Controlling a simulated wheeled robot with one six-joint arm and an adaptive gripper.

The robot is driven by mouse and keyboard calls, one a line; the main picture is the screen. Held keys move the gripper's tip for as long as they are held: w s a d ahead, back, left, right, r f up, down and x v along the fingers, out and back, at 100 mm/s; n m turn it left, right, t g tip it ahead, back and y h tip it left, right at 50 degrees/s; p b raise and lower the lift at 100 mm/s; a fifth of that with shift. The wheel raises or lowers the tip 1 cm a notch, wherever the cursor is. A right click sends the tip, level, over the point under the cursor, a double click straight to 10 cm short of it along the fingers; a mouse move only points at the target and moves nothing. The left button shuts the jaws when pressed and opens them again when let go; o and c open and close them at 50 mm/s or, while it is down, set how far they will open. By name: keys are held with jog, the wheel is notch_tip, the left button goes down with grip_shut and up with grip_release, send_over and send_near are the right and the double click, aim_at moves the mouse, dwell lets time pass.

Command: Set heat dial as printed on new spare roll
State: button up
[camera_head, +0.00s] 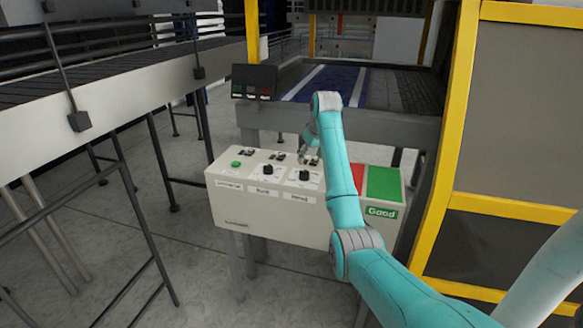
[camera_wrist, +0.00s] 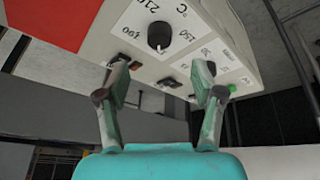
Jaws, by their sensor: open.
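A black dial (camera_wrist: 158,37) with a printed °C scale shows in the wrist view. Numbers stand around it, with 150 on its right; its pointer is hard to make out. It appears to be the right-hand dial (camera_head: 304,175) on the cream control box (camera_head: 285,222) in the head view. My gripper (camera_wrist: 160,78) is open and empty, its fingers apart below the dial in the wrist view and not touching it. In the head view my gripper (camera_head: 305,156) is over the back of the box, partly hidden by my arm. No spare roll is visible.
A second dial (camera_head: 267,170) and a green button (camera_head: 236,164) are further left on the box. A red panel (camera_head: 358,178) and a green panel marked Good (camera_head: 384,184) are at its right. A yellow-framed machine (camera_head: 462,120) stands close on the right.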

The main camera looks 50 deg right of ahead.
aim_at(304, 172)
jog(key=x, duration=1)
jog(key=shift+w+d, duration=0.2)
jog(key=shift+w, duration=0.15)
jog(key=shift+c, duration=0.2)
jog(key=c, duration=1.1)
